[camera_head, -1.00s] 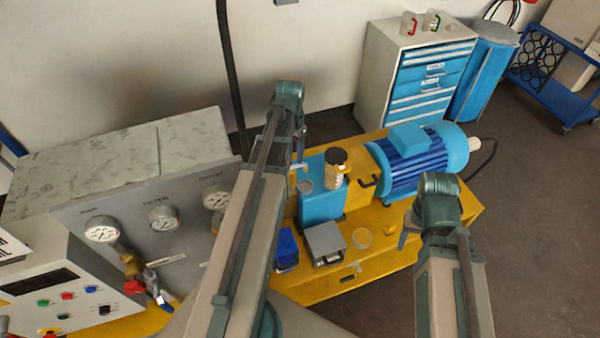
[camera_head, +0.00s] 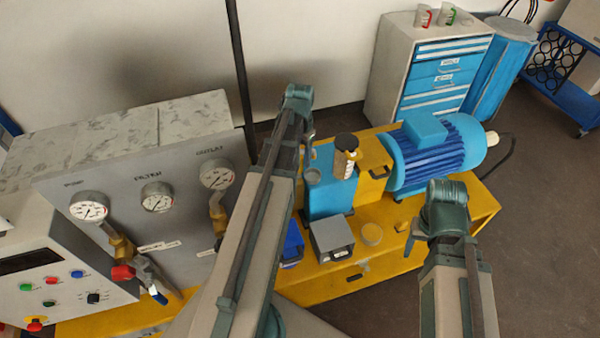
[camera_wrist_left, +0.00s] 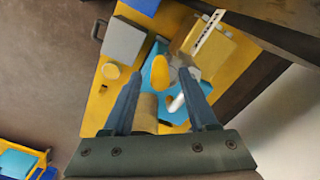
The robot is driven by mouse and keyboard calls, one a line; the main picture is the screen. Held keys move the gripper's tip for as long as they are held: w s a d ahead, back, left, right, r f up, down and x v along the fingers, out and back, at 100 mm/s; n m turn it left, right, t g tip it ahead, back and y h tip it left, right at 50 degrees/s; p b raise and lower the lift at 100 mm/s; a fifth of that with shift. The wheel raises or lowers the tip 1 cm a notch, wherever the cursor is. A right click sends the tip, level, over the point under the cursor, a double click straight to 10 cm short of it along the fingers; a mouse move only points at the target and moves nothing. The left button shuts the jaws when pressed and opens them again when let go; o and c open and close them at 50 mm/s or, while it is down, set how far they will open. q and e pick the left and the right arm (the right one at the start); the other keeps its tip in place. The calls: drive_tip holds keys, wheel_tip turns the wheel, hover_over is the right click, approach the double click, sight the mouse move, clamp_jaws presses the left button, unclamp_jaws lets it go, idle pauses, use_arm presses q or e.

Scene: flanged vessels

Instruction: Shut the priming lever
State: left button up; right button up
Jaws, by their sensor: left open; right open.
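I cannot tell for certain which part is the priming lever. The blue pump block (camera_head: 330,195) stands on the yellow skid and carries a black-capped clear filler (camera_head: 345,160) and a small grey cup (camera_head: 312,175). My left gripper (camera_head: 308,137) hangs above and behind this block, partly hidden by its own arm. In the left wrist view its open, empty fingers (camera_wrist_left: 158,95) point at the block, with a yellow rounded part (camera_wrist_left: 160,72) and a pale short rod (camera_wrist_left: 176,102) between them. My right gripper (camera_head: 411,240) is open and empty, above the skid's right front.
A blue motor (camera_head: 432,155) sits right of the block. A grey box (camera_head: 331,238) and a blue box (camera_head: 291,243) lie in front. A gauge panel (camera_head: 140,235) with red- and blue-handled valves stands left. Open floor (camera_head: 545,240) lies right.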

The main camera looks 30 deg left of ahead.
sight(300, 168)
use_arm(q)
wheel_tip(300, 168, down, 4)
drive_tip(key=b, duration=0.3)
drive_tip(key=shift+f, duration=0.25)
clamp_jaws()
idle(1.2)
